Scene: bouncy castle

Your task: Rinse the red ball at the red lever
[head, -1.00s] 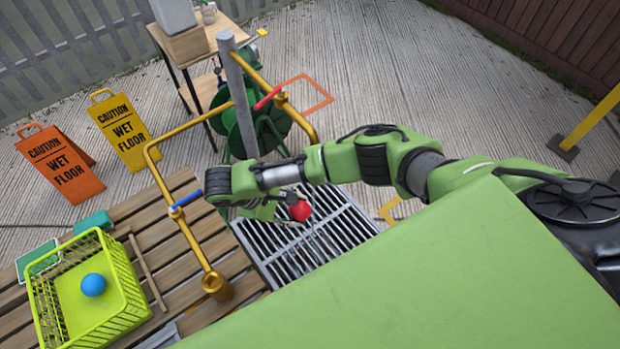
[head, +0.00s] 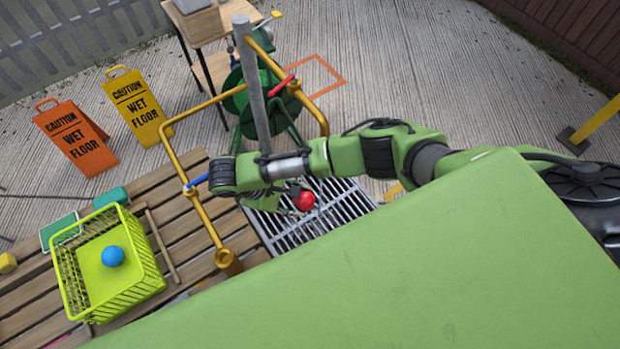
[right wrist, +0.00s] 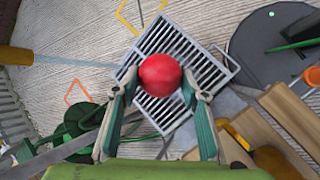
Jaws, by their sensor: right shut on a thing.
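My right gripper (right wrist: 158,95) is shut on the red ball (right wrist: 160,75), which sits between its two fingertips. In the head view the ball (head: 304,201) is over the metal drain grate (head: 350,207), below my forearm. The red lever (head: 281,85) is on the yellow pipe beside the grey post, beyond my right arm. In the right wrist view a yellow pipe end (right wrist: 15,55) is at the left, and a thin pale stream (right wrist: 75,62) runs from it toward the grate. I cannot tell whether it touches the ball. My left gripper is not in view.
A blue lever (head: 196,181) is on the nearer yellow pipe. A yellow-green basket (head: 155,283) with a blue ball (head: 113,256) stands on the slatted bench (head: 190,240). Two wet-floor signs, orange (head: 75,140) and yellow (head: 137,105), stand at the left. A green hose reel (head: 243,100) is behind the post.

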